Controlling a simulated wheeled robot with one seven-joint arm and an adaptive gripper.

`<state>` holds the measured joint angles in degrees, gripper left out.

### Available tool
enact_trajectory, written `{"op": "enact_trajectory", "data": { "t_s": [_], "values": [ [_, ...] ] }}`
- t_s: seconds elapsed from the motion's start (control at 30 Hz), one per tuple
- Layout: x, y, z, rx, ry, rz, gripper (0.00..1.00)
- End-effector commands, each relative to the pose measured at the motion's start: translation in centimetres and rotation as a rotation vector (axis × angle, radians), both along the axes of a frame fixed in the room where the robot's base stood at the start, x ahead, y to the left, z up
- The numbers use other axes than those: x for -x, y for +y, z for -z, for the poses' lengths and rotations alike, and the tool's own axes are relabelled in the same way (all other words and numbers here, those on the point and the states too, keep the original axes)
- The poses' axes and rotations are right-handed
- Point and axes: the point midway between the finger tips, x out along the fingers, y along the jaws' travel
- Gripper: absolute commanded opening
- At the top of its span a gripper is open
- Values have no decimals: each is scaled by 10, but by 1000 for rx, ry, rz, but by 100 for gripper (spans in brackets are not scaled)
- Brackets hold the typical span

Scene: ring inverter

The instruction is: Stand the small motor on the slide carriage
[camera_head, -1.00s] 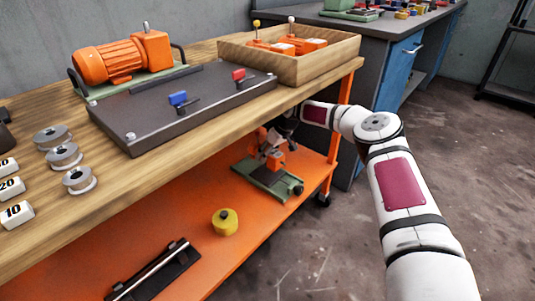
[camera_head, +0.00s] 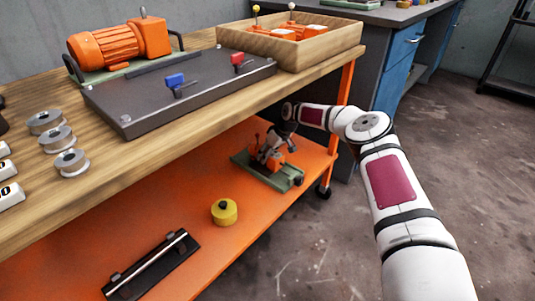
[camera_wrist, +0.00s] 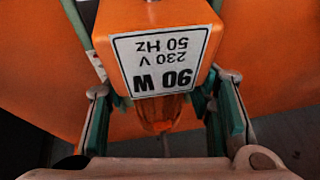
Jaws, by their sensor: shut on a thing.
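The small motor (camera_wrist: 165,55) is an orange block with a white label reading 90 W, 230 V, 50 Hz, upside down in the wrist view. My gripper (camera_wrist: 165,125) is shut on it, one finger on each side. In the head view my gripper (camera_head: 276,153) is at the lower orange shelf, among orange parts over a green base (camera_head: 250,163). The arm and fingers partly hide the motor there; I cannot tell whether it is clear of the base. A black base with a bright rod (camera_head: 150,262) lies on the same shelf; I cannot tell whether it is the slide carriage.
A yellow round weight (camera_head: 224,213) stands on the lower shelf (camera_head: 195,238). The wooden top (camera_head: 190,128) overhangs it, carrying a large orange motor (camera_head: 105,47), a dark plate (camera_head: 130,112) with blue and red levers, a wooden tray (camera_head: 300,57) and grey spools (camera_head: 57,138).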

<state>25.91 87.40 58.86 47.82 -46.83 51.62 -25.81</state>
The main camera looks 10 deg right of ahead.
Motion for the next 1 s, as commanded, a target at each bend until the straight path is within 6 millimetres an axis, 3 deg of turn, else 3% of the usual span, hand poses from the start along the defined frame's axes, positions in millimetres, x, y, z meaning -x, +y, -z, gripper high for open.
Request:
{"op": "enact_trajectory", "data": {
  "t_s": [0.47,0.5,0.6,0.87,1.0],
  "values": [
    [-2,0,1,-1,-5,2,0],
    [-2,0,1,-1,-5,2,52],
    [-1,0,1,-2,-3,2,72],
    [1,0,6,1,4,0,72],
    [2,-2,-1,1,1,0,72]
  ]
}}
